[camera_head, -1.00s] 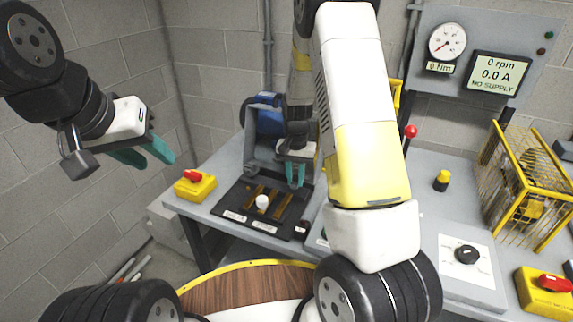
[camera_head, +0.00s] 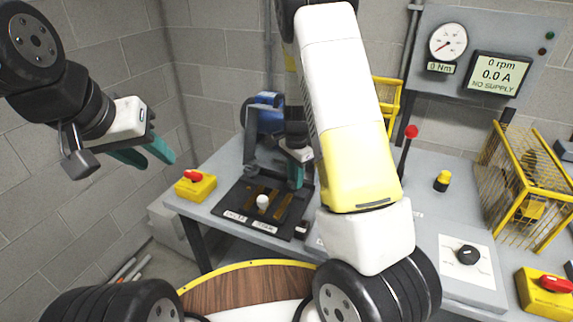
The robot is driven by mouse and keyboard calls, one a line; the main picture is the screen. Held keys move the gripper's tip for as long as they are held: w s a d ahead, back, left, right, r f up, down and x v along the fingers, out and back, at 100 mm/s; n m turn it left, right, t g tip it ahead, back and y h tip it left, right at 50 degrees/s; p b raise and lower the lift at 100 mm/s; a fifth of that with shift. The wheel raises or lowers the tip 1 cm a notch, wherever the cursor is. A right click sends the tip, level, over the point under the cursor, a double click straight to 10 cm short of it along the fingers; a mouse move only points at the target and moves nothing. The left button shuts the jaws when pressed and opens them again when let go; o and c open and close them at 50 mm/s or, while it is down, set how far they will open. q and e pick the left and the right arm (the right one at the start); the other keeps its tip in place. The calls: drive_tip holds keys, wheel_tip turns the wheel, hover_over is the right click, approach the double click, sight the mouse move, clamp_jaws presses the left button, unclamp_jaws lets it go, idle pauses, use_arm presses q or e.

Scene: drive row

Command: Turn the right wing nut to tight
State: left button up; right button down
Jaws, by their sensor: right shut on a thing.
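My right gripper (camera_head: 297,178) reaches down to the right rear part of the black base plate (camera_head: 233,208), beside the blue motor (camera_head: 265,115). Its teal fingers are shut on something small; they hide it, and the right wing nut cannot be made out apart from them. The plate has two brown slots, a white knob (camera_head: 262,201) between them, and white labels on its front edge that are too small to read surely. My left gripper (camera_head: 146,160) is open and empty in the air at the left, away from the bench.
A yellow box with a red switch (camera_head: 195,186) stands left of the plate. A red-knobbed lever (camera_head: 410,132), a yellow-capped button (camera_head: 442,181), a black dial (camera_head: 467,255) and a yellow cage (camera_head: 520,185) are further right. The display (camera_head: 494,73) reads 0 rpm, NO SUPPLY.

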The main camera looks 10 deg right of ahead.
idle(0.5)
drive_tip(key=c, duration=1.2)
unclamp_jaws()
drive_tip(key=shift+c, duration=0.2)
drive_tip(key=shift+r, duration=3.9)
drive_tip(key=s+a+r+n+t+y, duration=0.1)
drive_tip(key=s+r+n+t, duration=0.15)
drive_tip(key=s+r, duration=0.45)
drive_tip(key=s+a+r+n+t+y, duration=0.15)
drive_tip(key=s+r+n, duration=0.3)
drive_tip(key=r, duration=0.45)
drive_tip(key=s+r+n+t, duration=0.1)
drive_tip(key=s+r+n, duration=0.1)
drive_tip(key=s, duration=0.4)
drive_tip(key=s+r+n+t, duration=0.1)
drive_tip(key=s+r+n, duration=0.2)
drive_tip(key=s, duration=0.3)
drive_tip(key=shift+s+d+n, duration=0.2)
drive_tip(key=shift+s+n, duration=0.1)
drive_tip(key=shift+n, duration=0.4)
